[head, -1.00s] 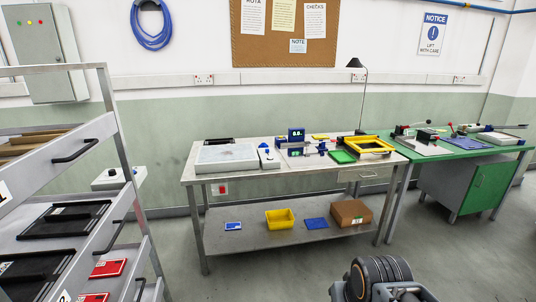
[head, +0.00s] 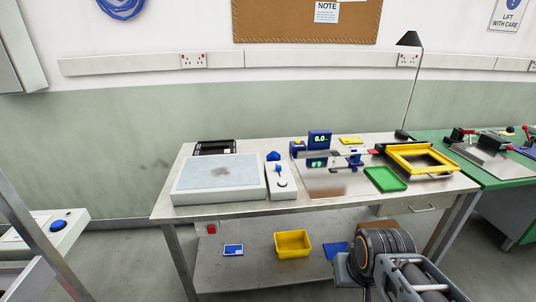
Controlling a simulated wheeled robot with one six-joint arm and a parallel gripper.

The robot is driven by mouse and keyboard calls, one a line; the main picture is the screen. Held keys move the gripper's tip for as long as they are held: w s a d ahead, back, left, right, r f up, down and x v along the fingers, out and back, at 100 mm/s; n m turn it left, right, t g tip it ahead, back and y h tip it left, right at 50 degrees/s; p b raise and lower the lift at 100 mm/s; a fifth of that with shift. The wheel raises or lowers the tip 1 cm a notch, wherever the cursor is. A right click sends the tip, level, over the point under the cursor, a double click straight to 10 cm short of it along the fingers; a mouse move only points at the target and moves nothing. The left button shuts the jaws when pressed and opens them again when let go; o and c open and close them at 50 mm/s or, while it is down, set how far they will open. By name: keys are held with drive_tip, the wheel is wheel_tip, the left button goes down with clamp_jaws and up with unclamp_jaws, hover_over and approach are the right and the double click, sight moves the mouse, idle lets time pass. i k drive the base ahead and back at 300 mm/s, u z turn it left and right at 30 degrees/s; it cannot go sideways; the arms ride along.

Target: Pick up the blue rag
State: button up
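A small crumpled-looking blue item (head: 273,155) lies on the grey steel table (head: 330,207), just behind a white control box (head: 282,184). A flat blue piece (head: 335,249) lies on the table's lower shelf, partly hidden by my arm. Either could be the blue rag; I cannot tell which at this size. My arm's links fill the lower right of the view, but my gripper's fingers do not show. The arm is in front of the table, apart from both blue items.
The tabletop holds a light box (head: 220,180), a blue gauge (head: 319,140), a green tray (head: 385,179) and a yellow frame (head: 421,158). A yellow bin (head: 293,244) and a blue-white card (head: 233,250) are on the shelf. A green bench (head: 490,170) adjoins at right.

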sight(274, 156)
drive_tip(key=u, duration=0.3)
drive_tip(key=i, duration=1.7)
